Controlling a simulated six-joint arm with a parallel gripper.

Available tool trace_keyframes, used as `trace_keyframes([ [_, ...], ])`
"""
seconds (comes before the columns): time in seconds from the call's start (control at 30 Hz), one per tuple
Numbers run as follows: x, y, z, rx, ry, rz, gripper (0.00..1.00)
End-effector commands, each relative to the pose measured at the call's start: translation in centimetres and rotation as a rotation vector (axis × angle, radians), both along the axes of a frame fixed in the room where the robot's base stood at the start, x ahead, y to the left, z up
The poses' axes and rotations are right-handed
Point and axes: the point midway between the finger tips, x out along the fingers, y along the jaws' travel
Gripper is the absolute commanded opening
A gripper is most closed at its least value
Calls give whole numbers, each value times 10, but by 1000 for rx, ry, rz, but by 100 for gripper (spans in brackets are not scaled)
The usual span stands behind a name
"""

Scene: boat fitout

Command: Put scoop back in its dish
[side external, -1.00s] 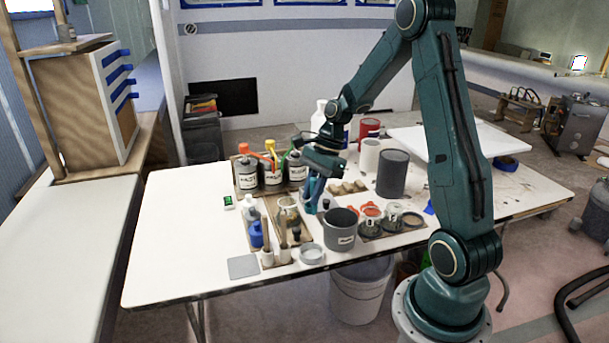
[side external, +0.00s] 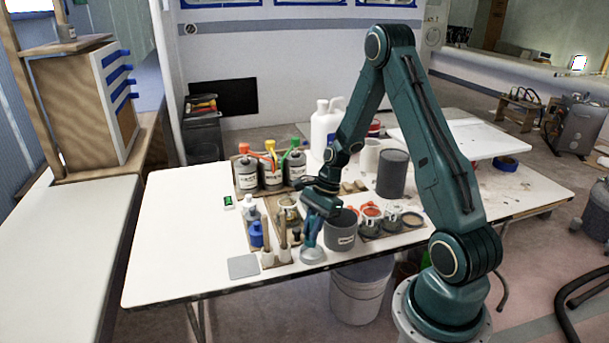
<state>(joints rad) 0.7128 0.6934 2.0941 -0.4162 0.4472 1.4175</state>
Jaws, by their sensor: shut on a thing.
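My gripper (side external: 311,243) points down at the front of the table, its jaws shut on the scoop. The scoop is too small and too hidden by the fingers to make out its shape. A shallow, round, light grey dish (side external: 313,256) sits near the table's front edge, directly below the fingertips. The fingers cover the back of the dish. I cannot tell whether the scoop touches it.
A dark grey labelled pot (side external: 341,231) stands close at the right of the gripper. At its left are small bottles and brushes, including a blue bottle (side external: 256,234). Labelled pump bottles (side external: 272,172) stand behind. The table's left part (side external: 180,220) is clear.

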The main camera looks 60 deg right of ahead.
Motion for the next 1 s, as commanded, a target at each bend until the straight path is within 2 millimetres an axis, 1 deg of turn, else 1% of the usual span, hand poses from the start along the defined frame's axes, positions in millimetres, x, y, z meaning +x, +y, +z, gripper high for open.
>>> trace_keyframes([
  [0.4, 0, 0, -35, 1, 1, -1, 0],
  [0.9, 0, 0, -40, 0, 0, 0, 0],
  [0.93, 0, 0, -40, 0, 0, 0, 18],
  [1.0, 0, 0, -40, 0, 0, 0, 32],
])
